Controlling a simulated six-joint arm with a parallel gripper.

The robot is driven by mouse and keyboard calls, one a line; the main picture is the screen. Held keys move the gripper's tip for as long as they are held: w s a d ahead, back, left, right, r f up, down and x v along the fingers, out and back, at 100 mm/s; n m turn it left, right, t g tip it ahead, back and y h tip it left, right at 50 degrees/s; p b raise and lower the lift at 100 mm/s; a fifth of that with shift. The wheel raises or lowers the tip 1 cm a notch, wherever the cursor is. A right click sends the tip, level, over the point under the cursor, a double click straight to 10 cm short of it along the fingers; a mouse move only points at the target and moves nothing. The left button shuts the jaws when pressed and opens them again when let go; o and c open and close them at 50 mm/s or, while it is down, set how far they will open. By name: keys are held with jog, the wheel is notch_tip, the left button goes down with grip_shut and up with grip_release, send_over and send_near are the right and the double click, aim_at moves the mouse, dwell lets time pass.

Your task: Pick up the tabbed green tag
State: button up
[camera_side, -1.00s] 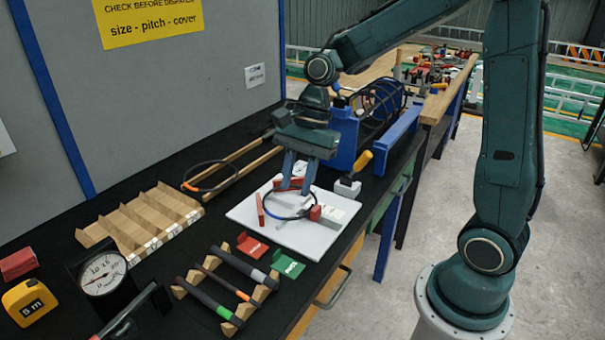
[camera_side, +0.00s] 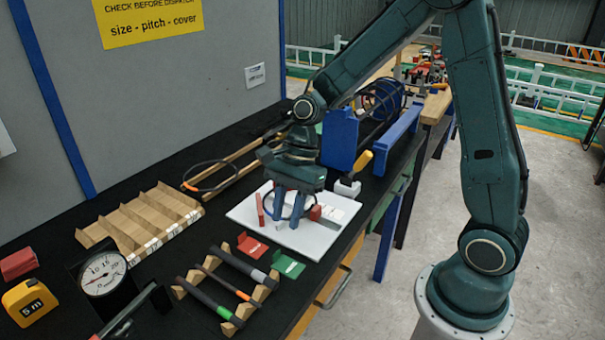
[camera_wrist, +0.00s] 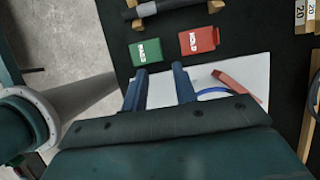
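The green tag (camera_side: 288,265) lies on the black bench top beside the red tag (camera_side: 252,247), near the front corner of the white board. It also shows in the wrist view (camera_wrist: 146,51), with the red tag (camera_wrist: 199,41) to its right. My gripper (camera_side: 287,222) hangs over the white board, behind and apart from the green tag. In the wrist view its two blue fingers (camera_wrist: 159,70) are spread with a gap between them, and nothing shows in the gap. The fingertips point toward the tags.
The white board (camera_side: 312,242) holds a ring, red blocks and a pale block. A rack of dark bars (camera_side: 222,290) stands just in front of the tags. A wooden divided tray (camera_side: 140,222) is at left. A yellow-handled tool (camera_side: 357,167) stands behind the board.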

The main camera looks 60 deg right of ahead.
aim_at(279, 250)
jog(key=shift+x, duration=1.3)
jog(key=shift+x, duration=2.6)
jog(key=shift+c, duration=0.5)
grip_shut()
